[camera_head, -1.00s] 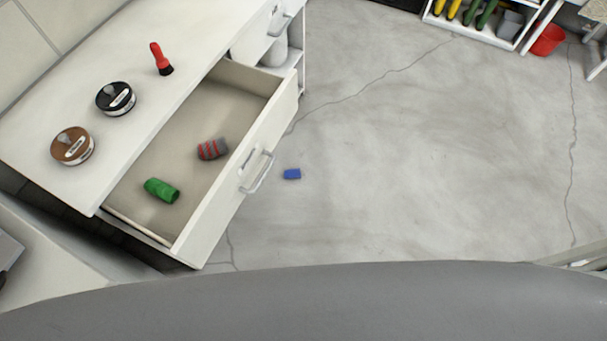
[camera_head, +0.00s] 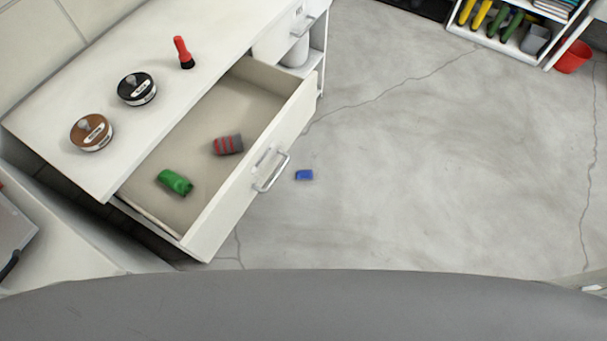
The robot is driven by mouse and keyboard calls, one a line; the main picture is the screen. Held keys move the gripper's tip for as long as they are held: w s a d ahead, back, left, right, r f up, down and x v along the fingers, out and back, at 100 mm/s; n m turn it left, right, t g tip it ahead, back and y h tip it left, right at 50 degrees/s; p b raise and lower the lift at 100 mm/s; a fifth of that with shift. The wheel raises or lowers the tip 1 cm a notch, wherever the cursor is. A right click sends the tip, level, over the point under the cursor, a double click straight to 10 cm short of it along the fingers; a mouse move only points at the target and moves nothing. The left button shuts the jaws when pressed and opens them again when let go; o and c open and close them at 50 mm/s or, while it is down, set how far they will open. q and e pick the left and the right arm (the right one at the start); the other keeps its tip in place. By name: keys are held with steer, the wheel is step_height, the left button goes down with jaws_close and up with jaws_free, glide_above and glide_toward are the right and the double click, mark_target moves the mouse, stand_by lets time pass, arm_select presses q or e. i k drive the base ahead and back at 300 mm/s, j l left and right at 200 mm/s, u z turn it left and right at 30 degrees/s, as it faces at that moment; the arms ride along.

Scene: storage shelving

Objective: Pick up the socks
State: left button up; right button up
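A green rolled item (camera_head: 175,181), which looks like a rolled sock, lies in the open drawer (camera_head: 212,232) near its front left end. A grey and red striped rolled item (camera_head: 228,145), also like a rolled sock, lies in the same drawer a little farther back. The two are apart from each other. A small blue item (camera_head: 304,175) lies on the floor to the right of the drawer; it is too small to tell what it is. Neither of my grippers is in view.
The drawer sticks out of a white cabinet, its handle (camera_head: 271,172) facing right. On the cabinet top (camera_head: 60,160) stand a brown tin (camera_head: 92,132), a black tin (camera_head: 137,89) and a red brush (camera_head: 183,52). A red bucket (camera_head: 573,57) stands far right.

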mark_target(301, 175)
steer(key=u, duration=1.1)
steer(key=l+u, duration=0.9)
steer(key=k+l+u, duration=0.15)
steer(key=l+u, duration=0.3)
steer(key=k+l+u, duration=0.2)
steer(key=l+u, duration=0.25)
